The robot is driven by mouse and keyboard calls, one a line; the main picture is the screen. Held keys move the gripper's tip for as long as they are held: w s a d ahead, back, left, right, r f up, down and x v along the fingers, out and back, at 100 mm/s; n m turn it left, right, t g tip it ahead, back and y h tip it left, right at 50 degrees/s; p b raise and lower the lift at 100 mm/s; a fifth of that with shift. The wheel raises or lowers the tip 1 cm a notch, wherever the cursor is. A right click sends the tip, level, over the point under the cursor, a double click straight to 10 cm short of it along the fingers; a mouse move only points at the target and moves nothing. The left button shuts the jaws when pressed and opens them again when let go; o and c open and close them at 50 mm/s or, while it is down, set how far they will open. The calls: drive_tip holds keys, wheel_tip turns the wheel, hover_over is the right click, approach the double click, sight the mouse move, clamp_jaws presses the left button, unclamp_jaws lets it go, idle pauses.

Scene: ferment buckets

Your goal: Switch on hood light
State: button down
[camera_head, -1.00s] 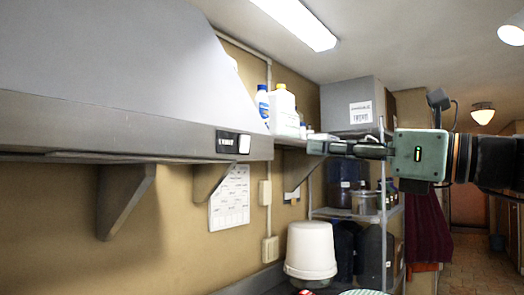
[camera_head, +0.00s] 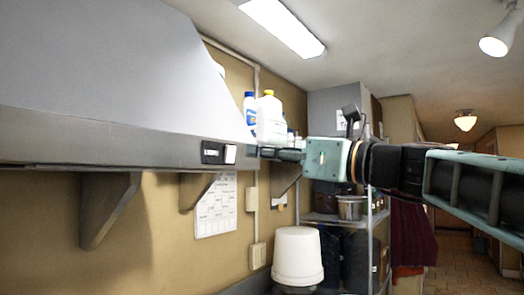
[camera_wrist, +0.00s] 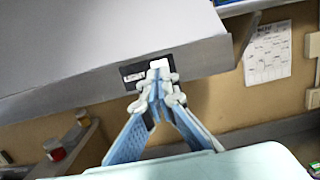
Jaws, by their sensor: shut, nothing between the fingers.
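The grey range hood (camera_head: 95,75) fills the upper left of the head view. Its light switch (camera_head: 218,153), a black plate with a white rocker on the right and a pale label on the left, sits on the front edge. The switch also shows in the wrist view (camera_wrist: 148,72). My gripper (camera_head: 256,152) is shut and empty, to the right of the switch in the head view. In the wrist view my gripper's closed fingertips (camera_wrist: 157,80) overlap the lower part of the white rocker. I cannot tell whether they touch it.
A shelf behind holds white bottles (camera_head: 270,122). A white bucket (camera_head: 297,256) stands below, beside a metal rack (camera_head: 373,240) with pots. A paper sheet (camera_head: 216,207) hangs on the wall under the hood. Brackets (camera_head: 108,208) jut from the wall.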

sight(233, 147)
drive_tip(key=shift+x, duration=1.85)
drive_tip(key=shift+r+p, duration=0.1)
drive_tip(key=shift+p, duration=0.2)
drive_tip(key=shift+w+a+r+p, duration=0.2)
drive_tip(key=shift+a+r+p, duration=0.05)
drive_tip(key=shift+p, duration=0.25)
drive_tip(key=shift+f, duration=0.15)
drive_tip(key=shift+s+d, duration=0.1)
